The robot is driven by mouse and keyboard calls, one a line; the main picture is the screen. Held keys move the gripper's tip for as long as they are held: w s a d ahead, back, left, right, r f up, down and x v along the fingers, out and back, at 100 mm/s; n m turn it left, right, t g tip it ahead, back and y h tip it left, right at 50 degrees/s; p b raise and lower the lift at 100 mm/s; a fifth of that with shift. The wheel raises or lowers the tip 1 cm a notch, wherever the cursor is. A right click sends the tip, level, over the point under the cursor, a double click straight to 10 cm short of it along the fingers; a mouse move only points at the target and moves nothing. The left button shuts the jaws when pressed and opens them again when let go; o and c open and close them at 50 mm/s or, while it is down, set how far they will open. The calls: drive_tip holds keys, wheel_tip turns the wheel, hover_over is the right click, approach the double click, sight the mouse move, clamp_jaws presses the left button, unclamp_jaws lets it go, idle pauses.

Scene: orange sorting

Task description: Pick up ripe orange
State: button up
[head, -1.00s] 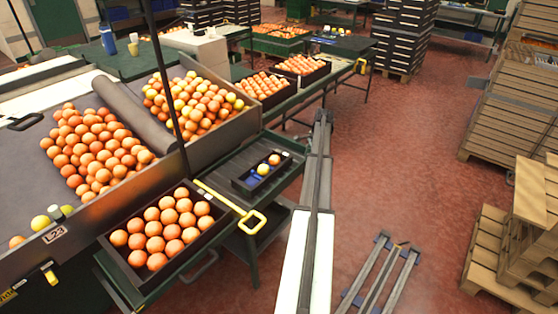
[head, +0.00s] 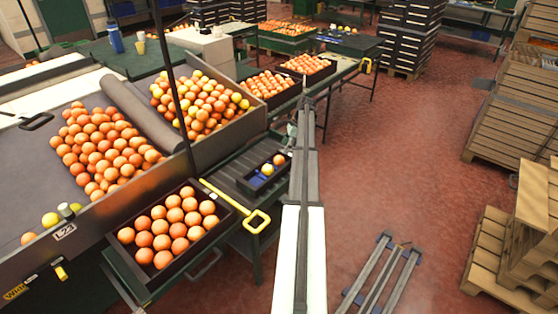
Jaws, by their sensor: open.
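Ripe-looking oranges fill a dark crate (head: 147,280) at the front, with an orange (head: 173,214) in it. More oranges (head: 100,145) lie heaped on the grey sorting belt, and a mixed heap of orange and yellow fruit (head: 203,105) lies behind the roller. A small dark tray (head: 246,185) on the side table holds an orange fruit (head: 279,159) and a yellower one (head: 267,170). My arm stretches away to the right of this tray. A small pale part shows beside the arm, but I cannot make out gripper fingers. No fruit is seen held.
A yellow handle (head: 257,221) sticks out beside the front crate. A thin dark post (head: 180,100) rises between the heaps. More fruit trays (head: 307,66) stand on the far table. Wooden pallets (head: 500,250) stand at the right. The red floor (head: 400,170) between is mostly clear.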

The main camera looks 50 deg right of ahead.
sight(280, 157)
drive_tip(key=shift+p+x, duration=1.1)
drive_tip(key=shift+x, duration=2.5)
drive_tip(key=shift+r, duration=0.1)
drive_tip(key=c, duration=0.8)
